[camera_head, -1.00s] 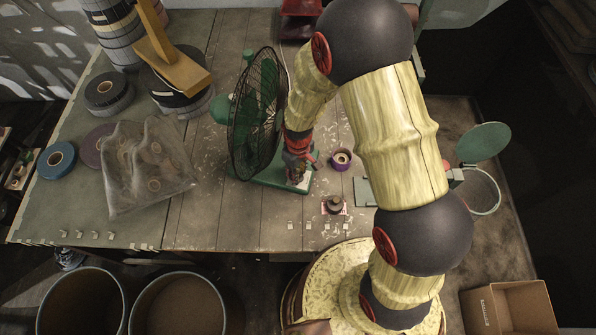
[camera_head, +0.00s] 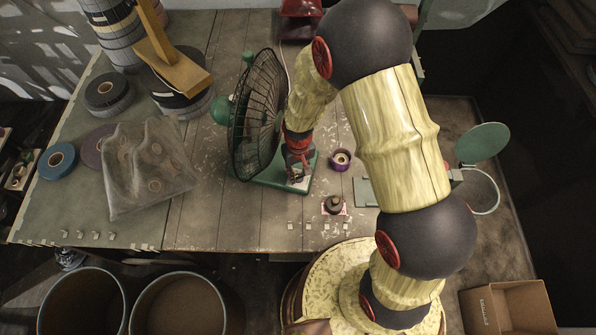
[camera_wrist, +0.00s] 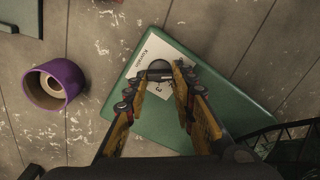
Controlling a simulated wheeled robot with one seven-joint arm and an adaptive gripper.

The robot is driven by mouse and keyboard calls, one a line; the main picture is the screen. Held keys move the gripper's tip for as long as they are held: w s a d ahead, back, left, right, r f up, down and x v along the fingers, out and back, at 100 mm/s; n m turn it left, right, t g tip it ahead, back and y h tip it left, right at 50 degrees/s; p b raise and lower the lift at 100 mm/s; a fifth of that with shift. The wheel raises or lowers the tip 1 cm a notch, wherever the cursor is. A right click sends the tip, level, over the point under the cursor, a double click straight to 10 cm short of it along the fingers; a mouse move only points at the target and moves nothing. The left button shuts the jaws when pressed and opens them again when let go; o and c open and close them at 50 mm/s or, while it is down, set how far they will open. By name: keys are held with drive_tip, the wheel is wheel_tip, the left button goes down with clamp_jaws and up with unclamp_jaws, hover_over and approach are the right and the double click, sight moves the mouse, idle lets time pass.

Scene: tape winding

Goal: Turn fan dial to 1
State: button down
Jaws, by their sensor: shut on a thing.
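The green fan (camera_head: 258,112) stands on the wooden workbench (camera_head: 215,215), its wire cage left of my gripper. Its green base (camera_wrist: 190,103) fills the middle of the wrist view. A white label (camera_wrist: 150,55) with dark print lies on the base around the dark dial (camera_wrist: 159,70). My gripper (camera_wrist: 158,76) is over the base with its two fingers shut on the dial, one at each side. In the head view my gripper (camera_head: 297,172) is at the base's front right. The fingers hide part of the label; one digit, seemingly a 3, shows between them. I cannot tell the dial's setting.
A purple tape roll (camera_head: 340,159) stands right of the fan base and also shows in the wrist view (camera_wrist: 54,84). A small dark object (camera_head: 334,204) is near the bench's front edge. A plastic bag of rolls (camera_head: 150,170) lies left.

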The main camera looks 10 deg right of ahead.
drive_tip(key=shift+m, duration=1.5)
drive_tip(key=shift+d, duration=0.1)
drive_tip(key=c, duration=1.5)
unclamp_jaws()
drive_tip(key=shift+r, duration=4.05)
